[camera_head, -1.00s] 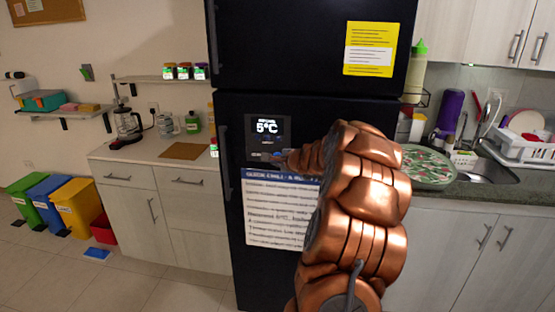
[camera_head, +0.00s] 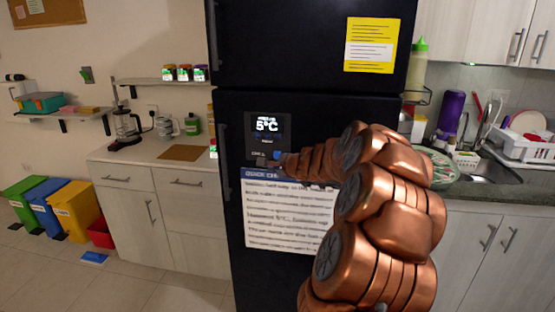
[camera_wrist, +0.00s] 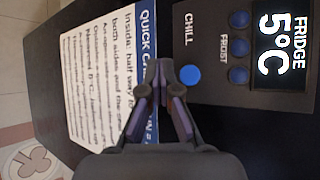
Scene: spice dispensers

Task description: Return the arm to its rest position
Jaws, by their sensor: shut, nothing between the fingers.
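My gripper (camera_wrist: 162,75) is shut and empty in the wrist view, in front of the dark fridge door. Its tips lie over the edge of a printed sheet, beside a round blue button on the fridge's panel. In the head view my copper-coloured arm reaches from the lower right to the fridge (camera_head: 305,80). My gripper (camera_head: 282,158) shows there only as a small part at the lower edge of the control panel (camera_head: 268,130), which reads 5°C. I cannot tell whether the tips touch the door.
A printed sheet (camera_head: 280,225) is on the fridge door, partly hidden by my arm. A counter (camera_head: 150,155) with a coffee maker (camera_head: 127,125) stands left. A counter with a sink (camera_head: 500,170) is right. Coloured bins (camera_head: 75,207) stand at far left.

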